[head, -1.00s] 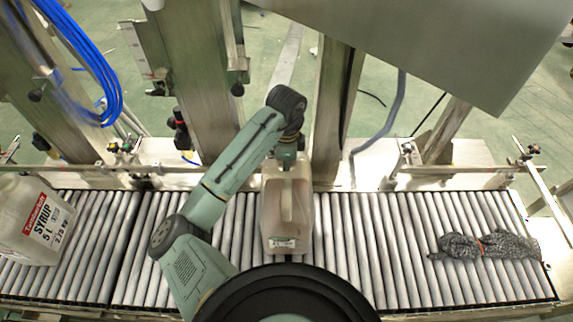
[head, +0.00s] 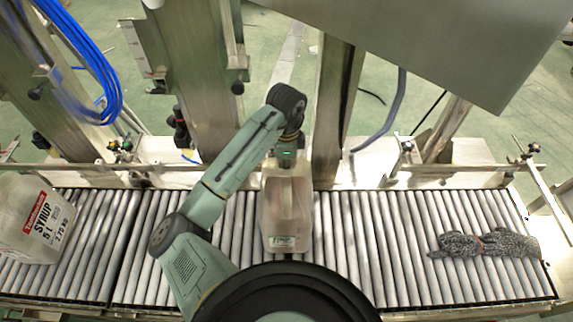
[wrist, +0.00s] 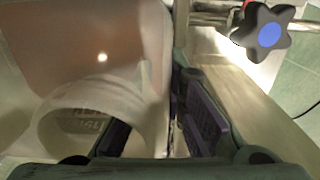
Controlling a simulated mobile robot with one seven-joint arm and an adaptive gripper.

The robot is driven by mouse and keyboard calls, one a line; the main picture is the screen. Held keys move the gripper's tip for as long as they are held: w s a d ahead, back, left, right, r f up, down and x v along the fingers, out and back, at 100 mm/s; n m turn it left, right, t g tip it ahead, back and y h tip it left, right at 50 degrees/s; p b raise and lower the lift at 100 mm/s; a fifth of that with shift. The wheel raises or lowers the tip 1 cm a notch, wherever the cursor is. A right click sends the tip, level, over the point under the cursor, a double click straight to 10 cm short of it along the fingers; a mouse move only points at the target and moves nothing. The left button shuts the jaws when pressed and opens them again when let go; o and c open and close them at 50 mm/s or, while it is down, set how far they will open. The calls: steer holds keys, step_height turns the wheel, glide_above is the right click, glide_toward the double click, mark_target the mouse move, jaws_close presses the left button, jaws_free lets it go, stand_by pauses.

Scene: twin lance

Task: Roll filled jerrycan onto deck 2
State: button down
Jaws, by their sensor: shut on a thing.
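A translucent jerrycan (head: 301,215) stands on the roller conveyor (head: 350,225) near the middle, with its handle side up and a small label low on its near side. My gripper (head: 287,160) is at its far end in the head view. In the wrist view my gripper (wrist: 160,135) has a dark finger on either side of part of the pale jerrycan (wrist: 100,50), shut on it. A round pale rim shows at lower left there. A second jerrycan with a red and white syrup label (head: 22,215) stands at the left end of the rollers.
A dark knitted glove (head: 485,245) lies on the rollers at the right. The rollers between it and the middle jerrycan are clear. A metal rail (head: 440,169) with knobs runs along the far side, and steel posts (head: 330,110) rise behind it.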

steer(key=c, duration=1.9)
jaws_free()
steer(key=shift+r, duration=0.2)
steer(key=shift+c, duration=0.2)
steer(key=o, duration=0.4)
steer(key=shift+f, duration=0.15)
step_height(320, 180, up, 12)
